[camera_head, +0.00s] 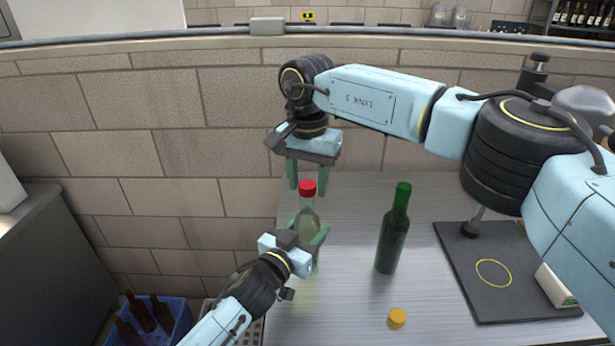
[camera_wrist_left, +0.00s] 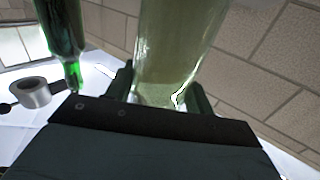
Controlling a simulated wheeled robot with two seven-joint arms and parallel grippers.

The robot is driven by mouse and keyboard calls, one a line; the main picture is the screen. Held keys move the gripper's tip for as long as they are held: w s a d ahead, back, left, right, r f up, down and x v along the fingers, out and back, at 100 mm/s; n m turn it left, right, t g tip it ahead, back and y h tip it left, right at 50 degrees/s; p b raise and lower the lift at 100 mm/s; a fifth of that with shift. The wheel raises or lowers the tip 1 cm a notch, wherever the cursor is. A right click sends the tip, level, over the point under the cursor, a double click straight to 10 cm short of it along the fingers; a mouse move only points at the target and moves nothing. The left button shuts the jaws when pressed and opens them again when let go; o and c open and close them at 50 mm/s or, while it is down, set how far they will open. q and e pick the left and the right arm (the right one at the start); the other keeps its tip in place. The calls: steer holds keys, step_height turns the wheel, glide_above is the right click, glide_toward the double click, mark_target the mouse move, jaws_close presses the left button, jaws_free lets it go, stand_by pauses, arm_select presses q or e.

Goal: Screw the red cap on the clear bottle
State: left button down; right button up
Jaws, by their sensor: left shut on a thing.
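A green bottle (camera_head: 392,238) stands to the right, and a yellow cap (camera_head: 397,317) lies in front of it. A dark mat (camera_head: 490,295) with a yellow ring lies at the right. A blue crate (camera_head: 183,318) with brown bottles is at the lower left. A brick wall (camera_head: 150,140) rises behind.

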steer(key=c, duration=0.8)
steer(key=shift+c, duration=0.2)
